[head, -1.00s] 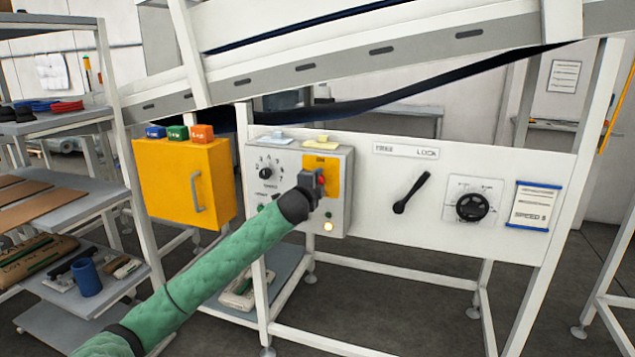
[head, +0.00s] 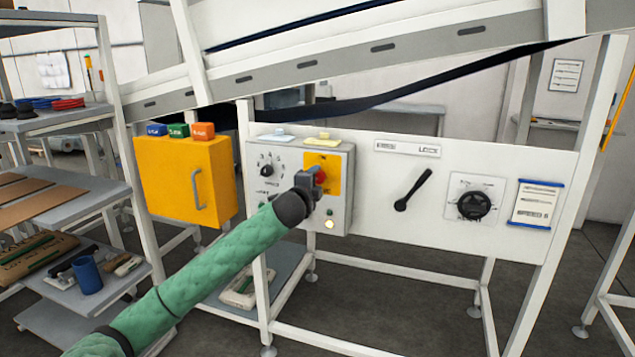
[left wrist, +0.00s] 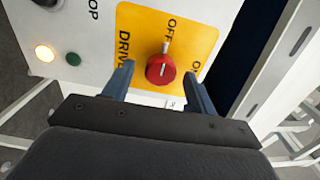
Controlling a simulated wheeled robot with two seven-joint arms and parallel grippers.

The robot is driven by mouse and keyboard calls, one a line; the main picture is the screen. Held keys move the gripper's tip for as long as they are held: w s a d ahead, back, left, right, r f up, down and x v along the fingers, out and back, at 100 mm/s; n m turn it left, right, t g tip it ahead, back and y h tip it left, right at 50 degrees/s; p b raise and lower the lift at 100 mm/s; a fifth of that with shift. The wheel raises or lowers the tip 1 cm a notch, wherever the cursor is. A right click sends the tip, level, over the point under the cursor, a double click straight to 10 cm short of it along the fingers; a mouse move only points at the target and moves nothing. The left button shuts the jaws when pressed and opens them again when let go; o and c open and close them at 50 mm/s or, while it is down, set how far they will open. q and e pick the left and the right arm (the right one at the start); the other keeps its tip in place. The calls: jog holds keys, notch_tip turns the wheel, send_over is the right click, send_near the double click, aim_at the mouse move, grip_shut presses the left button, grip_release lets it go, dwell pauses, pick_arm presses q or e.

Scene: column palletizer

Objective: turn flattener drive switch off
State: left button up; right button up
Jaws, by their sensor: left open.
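The flattener drive switch is a round red knob (left wrist: 161,70) on a yellow plate (left wrist: 207,38) lettered DRIVE, OFF and ON. In the left wrist view a pale mark stands beside the knob on the OFF side; I cannot tell the knob's exact setting. In the head view the knob (head: 320,175) is partly hidden by my left gripper (head: 314,183). That gripper, also in the left wrist view (left wrist: 159,74), is open, with its two blue-grey fingers on either side of the knob. Contact cannot be made out. My right gripper is out of view.
The grey control box (head: 341,200) also carries a black dial (head: 265,171) and a lit lamp (head: 329,224). A yellow cabinet (head: 165,185) hangs to its left. A black lever (head: 411,190) and a speed dial (head: 473,206) are on the white panel to its right.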

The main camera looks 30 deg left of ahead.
pick_arm(q)
jog(key=b+v, duration=0.1)
jog(key=v, duration=0.4)
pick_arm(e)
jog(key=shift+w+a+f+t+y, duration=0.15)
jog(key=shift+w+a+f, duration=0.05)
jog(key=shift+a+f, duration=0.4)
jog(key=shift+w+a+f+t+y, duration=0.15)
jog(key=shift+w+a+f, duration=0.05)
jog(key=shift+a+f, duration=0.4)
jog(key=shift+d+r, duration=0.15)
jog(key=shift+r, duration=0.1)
